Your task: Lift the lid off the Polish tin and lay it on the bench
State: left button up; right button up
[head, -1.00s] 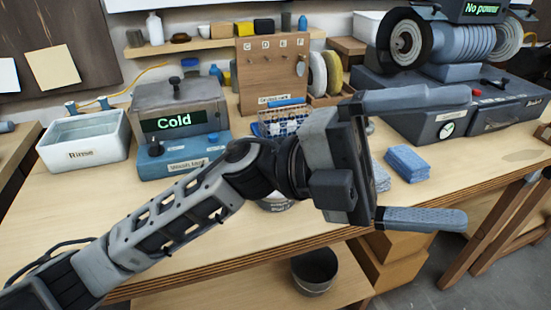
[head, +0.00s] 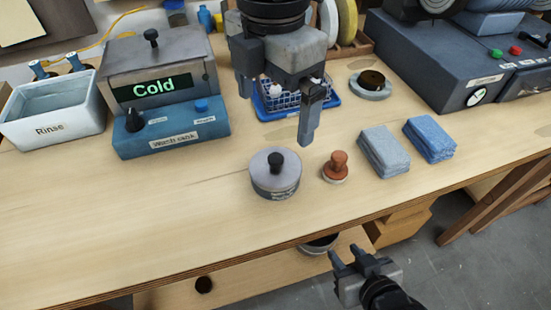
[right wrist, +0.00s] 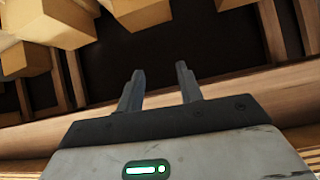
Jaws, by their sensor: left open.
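The Polish tin (head: 277,190) is a short round metal tin standing upright on the bench (head: 150,215). Its grey lid (head: 262,163) with a black knob (head: 277,162) sits on top. The tin's label is too small to read clearly. My left gripper (head: 276,118) is open and empty, pointing down above the bench, behind the tin in the head view and apart from the lid. My right gripper (head: 346,251) is open and empty by the bench's front edge. It also shows open in the right wrist view (right wrist: 160,70).
A red-brown knobbed stamp-like piece (head: 336,166) stands just right of the tin. Folded grey (head: 383,150) and blue cloths (head: 430,138) lie further right. A blue basket (head: 290,100) is behind my left gripper. The wash tank (head: 170,130) stands left. Bench left of the tin is clear.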

aim_at(275, 158)
pick_arm(q)
notch_tip(275, 158, down, 11)
jog(key=shift+d+p, duration=0.15)
jog(key=shift+p, duration=0.9)
jog(key=shift+c, duration=0.3)
jog(key=c, duration=0.9)
